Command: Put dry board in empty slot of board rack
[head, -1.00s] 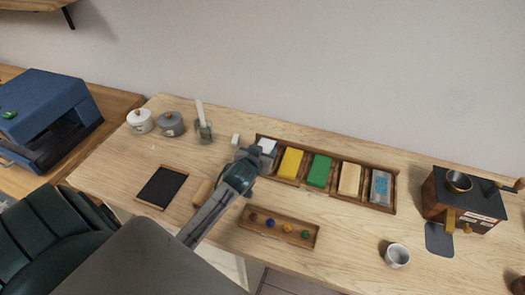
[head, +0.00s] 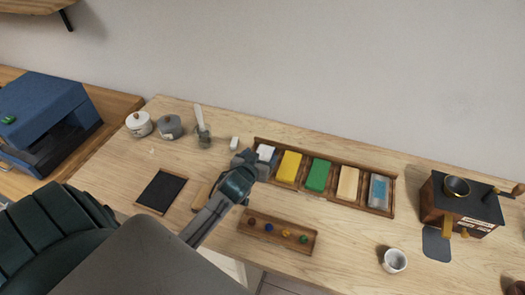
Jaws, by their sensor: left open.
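A long wooden rack (head: 333,197) with several compartments lies at the back of the table. From left to right it holds a white piece (head: 265,151), a yellow block (head: 290,166), a green block (head: 318,174), a tan board-like block (head: 348,182) and a blue-and-grey item (head: 379,189). My left gripper (head: 257,157) is open at the rack's left end, by the white piece, and partly covers that compartment. I cannot tell whether it touches the piece. A dark flat panel in a wooden frame (head: 162,191) lies at left. Which thing is the dry board is unclear. My right gripper is out of view.
A wooden tray with several coloured knobs (head: 278,231) lies in front of the rack. Two lidded pots (head: 169,126) and a jar (head: 203,139) stand at the back left. A white cup (head: 394,261) and a dark wooden machine (head: 459,202) are at the right.

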